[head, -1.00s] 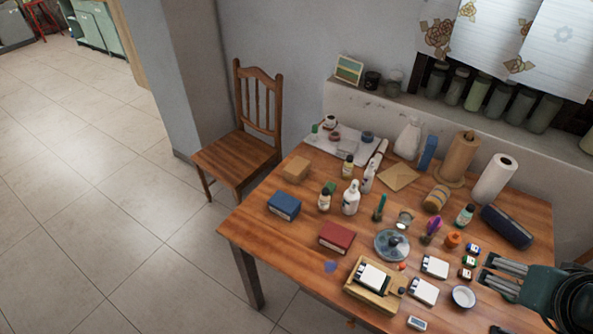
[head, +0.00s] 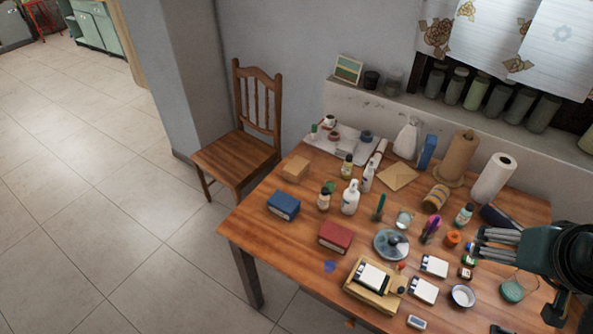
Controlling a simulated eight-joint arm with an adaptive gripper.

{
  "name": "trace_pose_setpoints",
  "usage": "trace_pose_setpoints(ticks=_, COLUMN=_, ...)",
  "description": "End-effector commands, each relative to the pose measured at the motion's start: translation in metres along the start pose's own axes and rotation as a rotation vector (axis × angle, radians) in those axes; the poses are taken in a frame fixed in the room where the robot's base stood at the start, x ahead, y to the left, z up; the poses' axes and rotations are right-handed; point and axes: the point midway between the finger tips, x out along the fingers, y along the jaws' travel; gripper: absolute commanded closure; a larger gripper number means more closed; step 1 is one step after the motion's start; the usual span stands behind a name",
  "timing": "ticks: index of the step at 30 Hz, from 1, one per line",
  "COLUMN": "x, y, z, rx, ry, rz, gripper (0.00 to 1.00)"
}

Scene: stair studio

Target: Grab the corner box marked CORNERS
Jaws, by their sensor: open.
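No lettering is legible at this size, so I cannot tell which box is marked CORNERS. A blue box (head: 284,205) lies at the left edge of the wooden table (head: 300,258). A red box (head: 336,237) lies right of it, nearer the front. A small plain tan box (head: 296,168) sits behind the blue one. Small dark items with coloured labels (head: 466,272) stand by my gripper, partly hidden. My gripper (head: 480,244) is at the table's right side, fingers pointing left, open and apparently empty. It is far from the blue, red and tan boxes.
Bottles (head: 351,197), a round blue-grey dish (head: 391,244), white cards (head: 434,266), a wooden block holder (head: 372,291) and a white bowl (head: 463,296) crowd the table. Paper rolls (head: 493,178) stand at the back. A chair (head: 238,158) stands left.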

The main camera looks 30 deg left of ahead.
Motion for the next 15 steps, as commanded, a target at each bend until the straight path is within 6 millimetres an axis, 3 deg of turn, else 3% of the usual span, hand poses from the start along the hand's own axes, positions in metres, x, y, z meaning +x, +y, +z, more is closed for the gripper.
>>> trace_pose_setpoints(ticks=15, x=0.016, y=-0.046, z=-0.074, rx=-0.175, ry=-0.070, rz=-0.057, gripper=0.19)
